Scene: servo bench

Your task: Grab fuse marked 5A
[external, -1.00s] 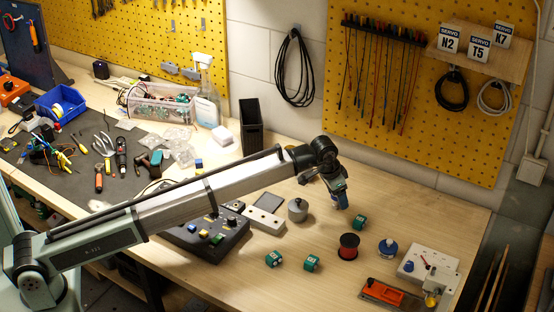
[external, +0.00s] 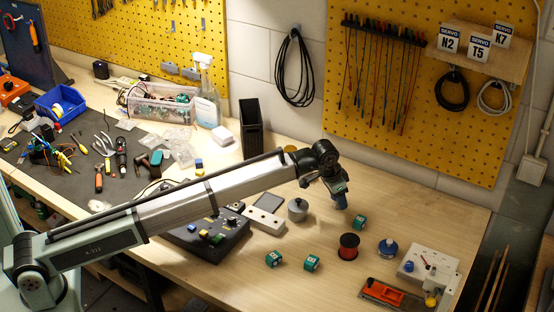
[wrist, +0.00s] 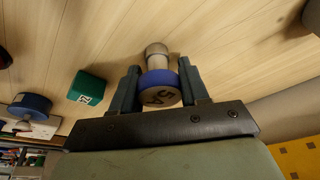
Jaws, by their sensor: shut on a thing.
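In the wrist view, the fuse marked 5A (wrist: 158,97) has a blue band, a pale end face with dark "5A" lettering, and a pale knob at its far end. My gripper (wrist: 160,82) has one finger on each side of the blue band and is shut on it. In the external view, my gripper (external: 340,196) points down over the bench, behind a green cube. The fuse is hard to tell from the fingers there. I cannot tell whether it touches the bench. A second blue-banded piece (external: 388,248) stands to the right and also shows in the wrist view (wrist: 30,103).
A white socket box (external: 420,263) and an orange tool (external: 390,293) are at the right. Bare wood lies right of my gripper.

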